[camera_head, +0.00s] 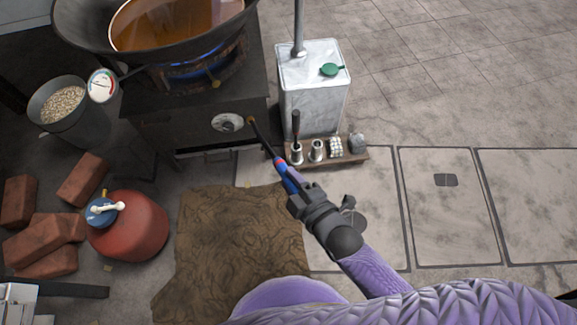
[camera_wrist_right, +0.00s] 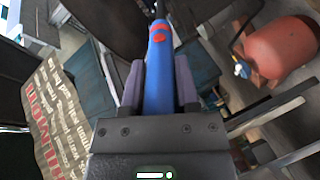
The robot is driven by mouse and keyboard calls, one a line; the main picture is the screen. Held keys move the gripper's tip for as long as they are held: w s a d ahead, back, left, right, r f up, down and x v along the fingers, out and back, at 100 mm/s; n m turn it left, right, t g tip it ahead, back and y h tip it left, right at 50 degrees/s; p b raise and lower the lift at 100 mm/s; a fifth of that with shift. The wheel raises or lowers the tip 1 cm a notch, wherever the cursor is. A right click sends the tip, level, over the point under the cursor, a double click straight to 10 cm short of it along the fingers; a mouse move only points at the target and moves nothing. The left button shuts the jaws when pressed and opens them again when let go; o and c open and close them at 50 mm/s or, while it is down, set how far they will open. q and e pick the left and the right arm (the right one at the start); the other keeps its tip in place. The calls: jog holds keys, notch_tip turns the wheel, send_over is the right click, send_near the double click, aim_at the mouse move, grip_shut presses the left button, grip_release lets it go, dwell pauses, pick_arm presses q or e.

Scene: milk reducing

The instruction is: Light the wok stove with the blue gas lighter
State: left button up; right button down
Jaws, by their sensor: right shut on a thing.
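The wok stove (camera_head: 165,125) is a dark boxy stand at the upper left in the head view, with a round knob (camera_head: 228,122) on its front. A large wok (camera_head: 75,30) with brown liquid sits on it, and blue flame (camera_head: 190,72) shows under the wok. My right gripper (camera_head: 290,188) is shut on the blue gas lighter (camera_head: 287,178). The lighter's thin dark nozzle points up-left, its tip close to the stove's front near the knob; contact cannot be told. In the right wrist view the blue lighter body (camera_wrist_right: 158,85) lies between the two fingers. My left gripper is not in view.
A silver can (camera_head: 312,95) stands right of the stove, behind a wooden board (camera_head: 352,155) with small metal containers. A red gas cylinder (camera_head: 135,232) and bricks (camera_head: 40,240) are at the lower left. A brown mat (camera_head: 235,240) lies before the stove. Floor at right is clear.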

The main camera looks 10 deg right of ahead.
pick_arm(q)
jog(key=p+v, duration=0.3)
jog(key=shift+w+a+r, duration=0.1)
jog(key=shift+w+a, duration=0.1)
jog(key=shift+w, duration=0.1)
pick_arm(e)
jog(key=s+d, duration=0.4)
jog(key=s, duration=0.5)
jog(key=s+d, duration=0.3)
jog(key=s, duration=0.5)
jog(key=shift+s+d, duration=0.35)
jog(key=shift+d, duration=0.05)
